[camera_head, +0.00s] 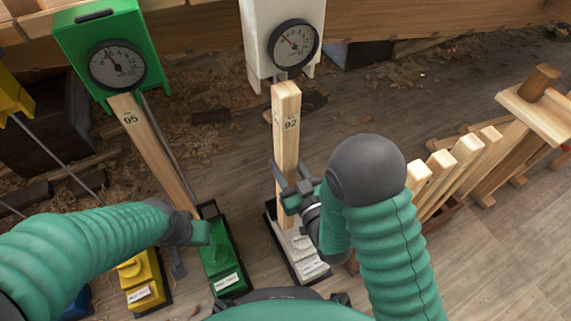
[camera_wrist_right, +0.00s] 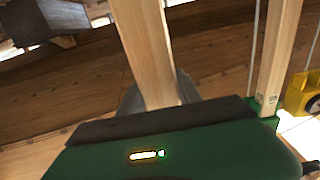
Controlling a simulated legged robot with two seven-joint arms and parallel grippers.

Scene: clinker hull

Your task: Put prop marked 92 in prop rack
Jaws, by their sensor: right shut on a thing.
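The prop marked 92 (camera_head: 287,105) is a pale wooden post standing nearly upright between a white gauge unit (camera_head: 284,35) and a white and grey base (camera_head: 297,252). My right gripper (camera_head: 291,192) is shut on its lower part, above the base. In the right wrist view the wooden post (camera_wrist_right: 150,55) runs between the grey fingers (camera_wrist_right: 157,98). The prop rack (camera_head: 443,213), at the right, holds several pale posts; the arm partly hides it. My left gripper (camera_head: 192,240) is low beside the green base; its fingers are too unclear to judge.
The prop marked 95 (camera_head: 150,145) stands to the left between a green gauge unit (camera_head: 108,55) and a green base (camera_head: 222,262). A yellow base (camera_head: 139,280) is farther left. A wooden trestle (camera_head: 535,105) stands at the right. Shavings litter the floor behind.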

